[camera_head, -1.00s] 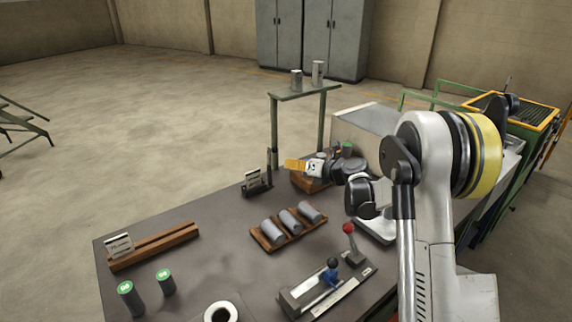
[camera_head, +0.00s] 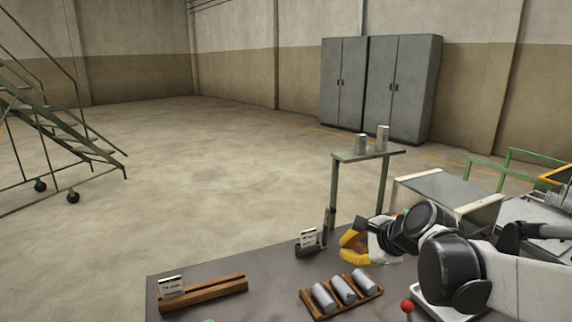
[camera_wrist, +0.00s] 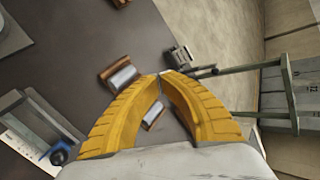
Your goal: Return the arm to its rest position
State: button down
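My arm reaches in from the lower right of the head view, above the right part of the dark table (camera_head: 235,268). My yellow-fingered gripper (camera_head: 349,246) is beyond the wooden tray of grey billets, near the small sign holder. In the wrist view the two curved fingers of my gripper (camera_wrist: 161,75) meet at their tips. A gap shows between their middles, with a billet on the tray below seen through it. Nothing is held between the fingertips. My arm hides part of the table's right side.
The wooden tray (camera_head: 310,297) holds grey billets. A sign holder (camera_head: 310,243), a wooden rack (camera_head: 215,292) and a red-knobbed lever (camera_head: 407,306) are on the table. A tall stand (camera_head: 350,157) bears two metal cylinders. A grey cabinet (camera_head: 400,85) is behind. Open floor lies left.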

jog(key=s+d+f+n+h, duration=0.2)
jog(key=s+n, duration=0.6)
jog(key=s, duration=0.3)
jog(key=s+d+f+n+g+h, duration=0.1)
jog(key=s+d+f+n+h, duration=0.1)
jog(key=s+n, duration=0.7)
jog(key=s, duration=0.3)
jog(key=shift+s+f+g+h, duration=0.2)
jog(key=shift+s+g+h, duration=0.1)
jog(key=shift+h, duration=0.1)
